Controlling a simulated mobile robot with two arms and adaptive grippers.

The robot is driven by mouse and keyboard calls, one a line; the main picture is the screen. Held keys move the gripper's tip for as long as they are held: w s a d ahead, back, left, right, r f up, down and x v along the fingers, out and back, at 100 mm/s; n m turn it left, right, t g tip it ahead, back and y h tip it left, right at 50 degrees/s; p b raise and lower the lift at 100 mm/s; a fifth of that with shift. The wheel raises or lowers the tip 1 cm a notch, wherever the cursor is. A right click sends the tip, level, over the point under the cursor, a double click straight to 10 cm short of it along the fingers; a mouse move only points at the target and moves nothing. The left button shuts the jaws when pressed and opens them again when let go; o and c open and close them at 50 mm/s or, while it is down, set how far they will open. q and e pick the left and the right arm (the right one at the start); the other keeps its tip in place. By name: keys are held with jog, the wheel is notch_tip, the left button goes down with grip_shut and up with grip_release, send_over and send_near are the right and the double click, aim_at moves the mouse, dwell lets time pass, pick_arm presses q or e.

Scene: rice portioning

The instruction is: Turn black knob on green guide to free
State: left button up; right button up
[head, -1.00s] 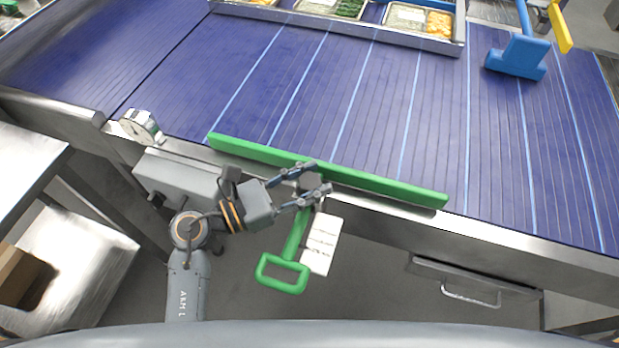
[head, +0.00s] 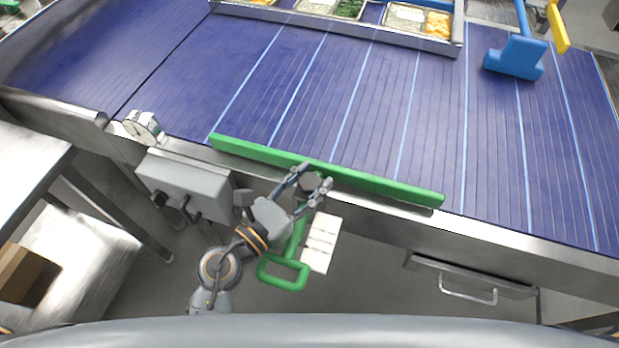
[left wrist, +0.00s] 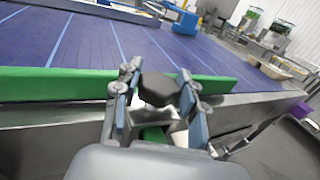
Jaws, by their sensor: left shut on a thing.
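The green guide (head: 390,188) is a long bar lying along the near edge of the blue conveyor, with a green loop handle (head: 284,284) hanging below it. The black knob (head: 310,182) sits at the middle of the guide's near side. My left gripper (head: 312,181) has its two fingers on either side of the knob and is shut on it. In the left wrist view the dark knob (left wrist: 159,90) shows between the blue-grey fingertips, in front of the green guide (left wrist: 50,84). My right gripper is not in view.
A white label plate (head: 320,244) hangs beside the green handle. A grey box with switches (head: 184,184) and a round dial (head: 142,126) are on the conveyor's front at left. A tray of food (head: 340,28) and a blue tool (head: 514,58) are farther back. The belt behind the guide is clear.

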pick_arm(q)
jog(key=o, duration=1.2)
jog(key=shift+c, duration=0.2)
jog(key=v, duration=1.2)
jog(key=c, duration=0.3)
